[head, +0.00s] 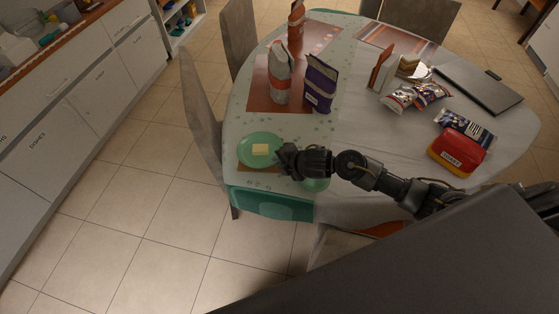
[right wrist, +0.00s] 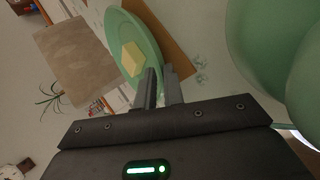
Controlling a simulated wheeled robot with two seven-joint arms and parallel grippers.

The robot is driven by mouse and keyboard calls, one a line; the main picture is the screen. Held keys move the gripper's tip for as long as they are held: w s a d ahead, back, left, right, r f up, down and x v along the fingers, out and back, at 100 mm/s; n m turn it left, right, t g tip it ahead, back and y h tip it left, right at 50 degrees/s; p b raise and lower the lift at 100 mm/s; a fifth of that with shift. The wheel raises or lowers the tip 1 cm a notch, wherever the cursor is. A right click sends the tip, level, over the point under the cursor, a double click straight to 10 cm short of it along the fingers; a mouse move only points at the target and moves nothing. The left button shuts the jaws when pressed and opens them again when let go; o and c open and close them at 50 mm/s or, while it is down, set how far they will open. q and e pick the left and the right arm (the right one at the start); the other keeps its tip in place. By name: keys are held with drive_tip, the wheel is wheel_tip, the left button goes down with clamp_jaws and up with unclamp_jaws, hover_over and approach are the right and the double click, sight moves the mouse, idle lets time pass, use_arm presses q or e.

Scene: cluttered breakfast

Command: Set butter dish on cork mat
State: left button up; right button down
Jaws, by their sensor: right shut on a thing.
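The butter dish is a green plate (head: 252,160) with a pale yellow block of butter (head: 260,149) on it, near the table's left front edge. My right gripper (head: 285,158) is shut on the dish's right rim. In the right wrist view, the dish (right wrist: 146,27) reaches the fingers (right wrist: 160,88), with the butter (right wrist: 132,58) on it. A brown cork mat (right wrist: 176,46) shows beside and partly behind the dish; the dish hides much of it. I cannot tell whether they touch. My left gripper is out of view.
Bags (head: 320,84) stand on a mat behind the butter dish. A red and yellow box (head: 457,150), snack packs (head: 401,98) and a closed laptop (head: 480,88) occupy the right side. Chairs (head: 200,100) flank the left edge.

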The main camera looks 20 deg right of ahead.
idle(0.7)
drive_tip(key=c, duration=1.8)
unclamp_jaws()
drive_tip(key=shift+f, duration=0.1)
drive_tip(key=shift+c, duration=0.2)
drive_tip(key=shift+s+d+r, duration=0.1)
drive_tip(key=shift+s+r, duration=0.05)
drive_tip(key=shift+r, duration=0.05)
drive_tip(key=shift+p+v, duration=1.3)
drive_tip(key=shift+v, duration=0.4)
drive_tip(key=shift+s, duration=0.1)
drive_tip(key=o, duration=0.6)
drive_tip(key=shift+c, duration=0.2)
